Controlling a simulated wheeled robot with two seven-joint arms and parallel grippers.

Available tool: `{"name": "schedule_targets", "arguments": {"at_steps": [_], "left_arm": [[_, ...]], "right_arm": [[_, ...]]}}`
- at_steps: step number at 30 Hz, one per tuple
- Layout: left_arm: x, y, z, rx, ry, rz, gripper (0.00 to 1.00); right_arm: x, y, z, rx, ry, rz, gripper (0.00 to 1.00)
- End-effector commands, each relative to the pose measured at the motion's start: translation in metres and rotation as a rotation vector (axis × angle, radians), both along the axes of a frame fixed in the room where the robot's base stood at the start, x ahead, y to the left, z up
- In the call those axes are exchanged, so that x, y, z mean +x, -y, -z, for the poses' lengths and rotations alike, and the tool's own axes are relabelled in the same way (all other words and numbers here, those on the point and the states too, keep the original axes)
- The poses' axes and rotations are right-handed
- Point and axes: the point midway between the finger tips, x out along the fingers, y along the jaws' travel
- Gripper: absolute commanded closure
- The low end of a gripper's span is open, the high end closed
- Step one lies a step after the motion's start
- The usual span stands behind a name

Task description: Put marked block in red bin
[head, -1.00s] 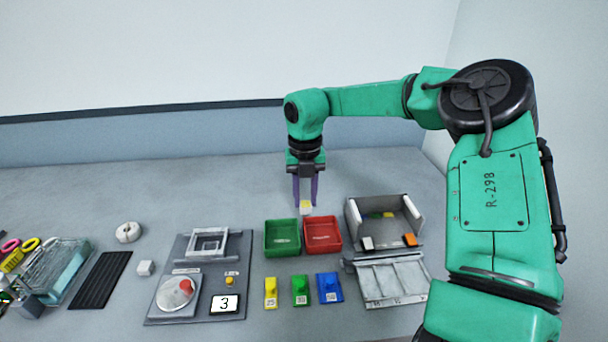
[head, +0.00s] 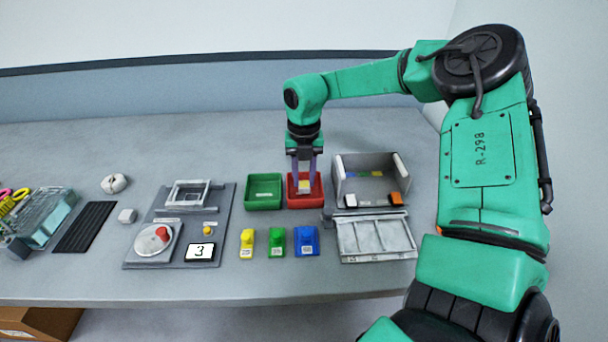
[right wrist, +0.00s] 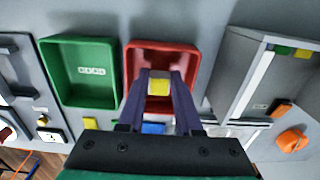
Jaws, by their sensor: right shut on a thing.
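My right gripper (head: 304,184) points down within the outline of the red bin (head: 318,203). It is shut on a small white block with a yellow face (head: 304,187). The right wrist view shows the block (right wrist: 158,87) between the two purple fingers, inside the outline of the red bin (right wrist: 190,58). I cannot tell whether the block touches the bin floor. Any mark on the block is too small to make out. My left gripper is not in view.
A green bin (head: 264,204) stands just left of the red bin. A grey open box (head: 372,188) with several small blocks stands to the right. Yellow, green and blue tagged pieces (head: 277,243) lie in front. A panel with a display (head: 200,252) is on the left.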

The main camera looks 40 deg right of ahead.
Motion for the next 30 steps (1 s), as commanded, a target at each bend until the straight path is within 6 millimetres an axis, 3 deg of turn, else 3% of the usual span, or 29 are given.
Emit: {"name": "schedule_targets", "arguments": {"at_steps": [30], "left_arm": [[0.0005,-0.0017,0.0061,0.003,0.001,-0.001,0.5]], "right_arm": [[0.0002,-0.0005,-0.0001,-0.001,0.001,0.0,1.0]]}}
